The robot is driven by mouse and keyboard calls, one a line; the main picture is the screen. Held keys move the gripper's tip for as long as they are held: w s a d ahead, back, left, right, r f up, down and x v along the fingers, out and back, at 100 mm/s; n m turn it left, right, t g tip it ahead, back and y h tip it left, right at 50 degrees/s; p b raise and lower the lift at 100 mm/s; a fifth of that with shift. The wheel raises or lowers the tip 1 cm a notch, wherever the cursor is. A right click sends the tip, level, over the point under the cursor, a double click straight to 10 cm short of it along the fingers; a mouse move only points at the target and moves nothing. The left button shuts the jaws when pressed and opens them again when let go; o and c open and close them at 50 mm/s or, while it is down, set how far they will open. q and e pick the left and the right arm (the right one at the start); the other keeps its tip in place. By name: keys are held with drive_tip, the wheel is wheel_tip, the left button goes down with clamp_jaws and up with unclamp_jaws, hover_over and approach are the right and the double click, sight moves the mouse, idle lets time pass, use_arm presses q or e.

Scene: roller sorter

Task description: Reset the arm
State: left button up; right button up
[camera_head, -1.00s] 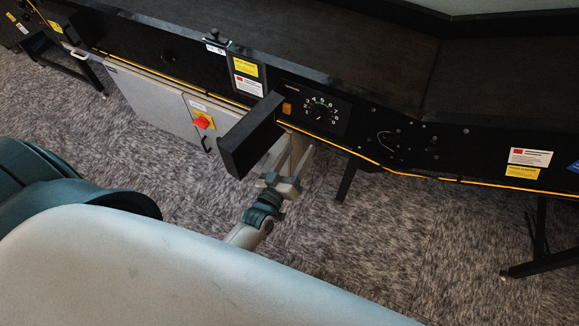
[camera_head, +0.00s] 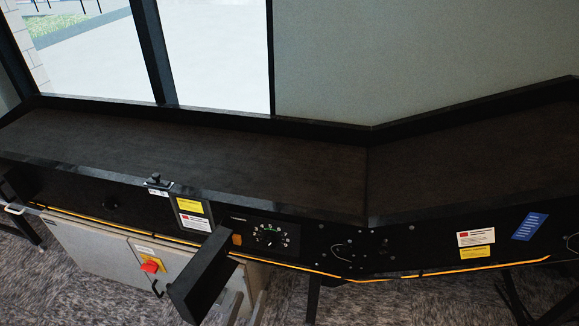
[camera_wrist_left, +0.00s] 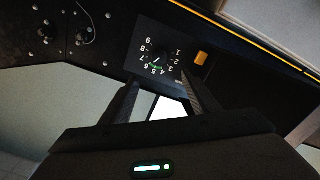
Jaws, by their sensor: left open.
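In the left wrist view the open fingers (camera_wrist_left: 158,92) point toward a numbered dial (camera_wrist_left: 156,60), which appears upside down. The same dial (camera_head: 268,236) sits on the conveyor's side in the head view. I cannot tell how far the fingertips are from the panel. My right gripper is not in view.
A grey cabinet (camera_head: 95,262) with a red switch (camera_head: 151,266) hangs under the conveyor (camera_head: 200,150). The belt is empty. An orange button (camera_head: 237,240) is beside the dial.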

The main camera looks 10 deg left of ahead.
use_arm(q)
drive_tip(key=shift+f, duration=0.1)
drive_tip(key=s+d+f+m+g+h, duration=0.1)
drive_tip(key=s+f+g, duration=0.1)
drive_tip(key=f, duration=0.4)
drive_tip(key=s+d+f+m+g, duration=0.1)
drive_tip(key=s+f+m+g, duration=0.1)
drive_tip(key=f, duration=0.5)
drive_tip(key=s+f+m+g, duration=0.5)
drive_tip(key=s+f+g, duration=0.2)
drive_tip(key=s+f, duration=1.1)
wheel_tip(320, 180, down, 4)
drive_tip(key=shift+s+a+g, duration=0.2)
drive_tip(key=shift+s+g, duration=0.2)
